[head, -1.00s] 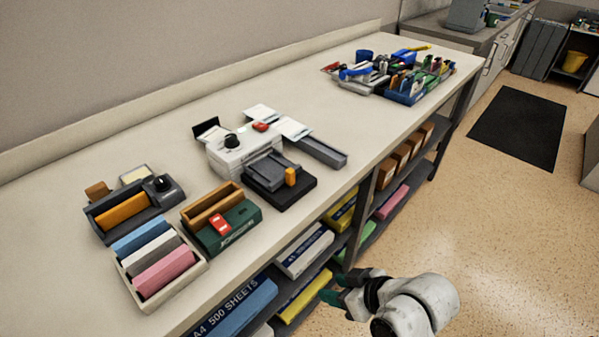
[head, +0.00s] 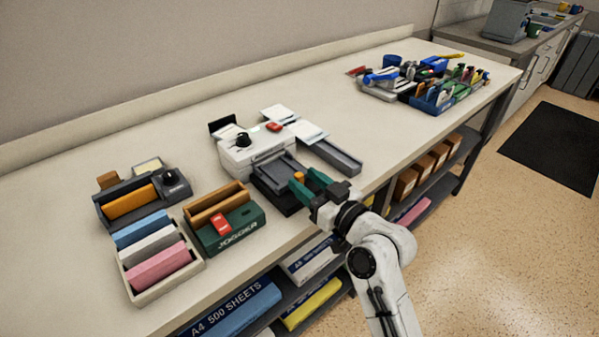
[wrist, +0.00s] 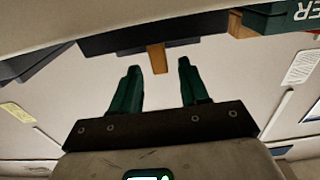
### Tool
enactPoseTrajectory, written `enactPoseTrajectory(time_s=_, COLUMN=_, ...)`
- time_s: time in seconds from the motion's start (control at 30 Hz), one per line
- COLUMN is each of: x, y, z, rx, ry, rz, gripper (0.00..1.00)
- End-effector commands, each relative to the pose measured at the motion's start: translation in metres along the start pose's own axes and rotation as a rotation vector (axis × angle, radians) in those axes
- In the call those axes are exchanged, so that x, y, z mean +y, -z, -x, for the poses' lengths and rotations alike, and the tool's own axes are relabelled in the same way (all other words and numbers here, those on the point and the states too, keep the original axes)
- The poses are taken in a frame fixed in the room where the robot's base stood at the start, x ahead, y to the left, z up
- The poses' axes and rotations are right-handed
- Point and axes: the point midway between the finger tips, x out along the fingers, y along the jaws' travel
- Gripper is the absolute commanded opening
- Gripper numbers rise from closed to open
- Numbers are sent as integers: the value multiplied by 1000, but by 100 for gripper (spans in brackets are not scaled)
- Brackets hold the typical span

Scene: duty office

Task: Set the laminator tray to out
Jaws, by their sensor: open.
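The laminator (head: 255,150) is a white box with a black knob and a red button on the bench. Its dark grey tray (head: 275,171) projects from the front over a black base, with an upright orange tab at its near end (head: 299,177). My gripper (head: 307,182) reaches over the bench edge to the tab, its green fingers apart. In the wrist view, the orange tab (wrist: 157,60) stands between the fingertips (wrist: 158,70), with a gap on both sides. The gripper hides part of the tray's near end in the head view.
A green box (head: 232,232) with a red switch stands left of the tray. A long grey channel (head: 332,156) lies close on the right. A pastel-block holder (head: 150,270) is at the near left. Bare bench lies farther right, before the stationery trays.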

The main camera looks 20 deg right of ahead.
Motion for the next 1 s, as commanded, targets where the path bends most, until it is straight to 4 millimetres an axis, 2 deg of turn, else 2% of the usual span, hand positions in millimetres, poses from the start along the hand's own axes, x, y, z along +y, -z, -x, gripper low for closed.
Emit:
enactPoseTrajectory(time_s=0.03, x=0, y=2, z=-8, rx=0, ry=1, rz=0, gripper=45)
enactPoseTrajectory(time_s=0.2, x=0, y=0, z=-25, rx=-1, ry=0, rz=0, gripper=45)
enactPoseTrajectory(time_s=0.6, x=0, y=0, z=-31, rx=-1, ry=0, rz=0, gripper=44)
enactPoseTrajectory(time_s=1.0, x=0, y=0, z=-30, rx=-1, ry=0, rz=0, gripper=5)
